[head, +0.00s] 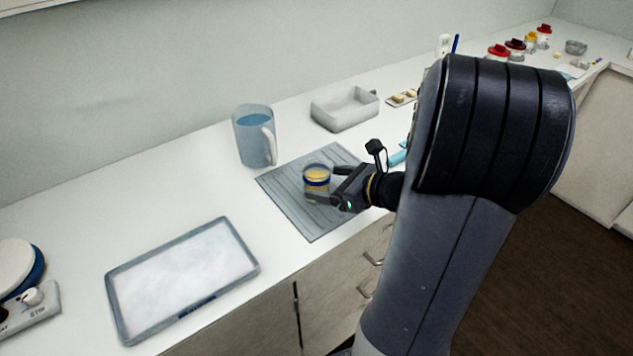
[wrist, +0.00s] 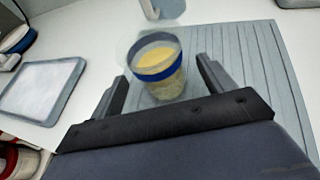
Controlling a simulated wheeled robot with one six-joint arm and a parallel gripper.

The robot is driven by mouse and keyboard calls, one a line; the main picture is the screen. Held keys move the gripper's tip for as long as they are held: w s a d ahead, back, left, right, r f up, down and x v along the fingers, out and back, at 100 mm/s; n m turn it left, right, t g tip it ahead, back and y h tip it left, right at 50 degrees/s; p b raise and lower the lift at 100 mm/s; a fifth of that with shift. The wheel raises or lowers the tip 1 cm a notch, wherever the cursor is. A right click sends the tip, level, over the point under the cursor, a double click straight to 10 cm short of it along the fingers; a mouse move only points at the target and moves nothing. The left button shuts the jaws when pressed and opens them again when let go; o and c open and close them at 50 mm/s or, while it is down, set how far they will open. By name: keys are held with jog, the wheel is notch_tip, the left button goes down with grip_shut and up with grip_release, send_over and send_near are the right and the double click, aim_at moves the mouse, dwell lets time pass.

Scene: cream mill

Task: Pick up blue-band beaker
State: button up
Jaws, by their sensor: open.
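The blue-band beaker (head: 317,177) is a clear cup with a blue band and yellow contents. It stands upright on the grey ribbed mat (head: 284,191). In the wrist view the beaker (wrist: 157,66) is between and slightly beyond my gripper's fingertips. My gripper (head: 325,184) is open, with one finger on each side of the beaker in the head view. In the wrist view a gap shows between the beaker and the right finger of my gripper (wrist: 162,78); the left finger is nearer to it. I cannot tell whether either finger touches it.
A pitcher of blue liquid (head: 254,140) stands behind the mat. A white tub (head: 344,108) is at the back, and a grey-rimmed tray (head: 115,291) lies at the left. A stirrer plate (head: 40,308) is at the far left. The counter between tray and mat is bare.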

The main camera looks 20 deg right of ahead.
aim_at(327, 184)
jog(key=shift+x, duration=1.9)
jog(key=shift+s+f, duration=0.1)
jog(key=shift+f, duration=0.05)
jog(key=shift+c, duration=0.3)
jog(key=c, duration=1.1)
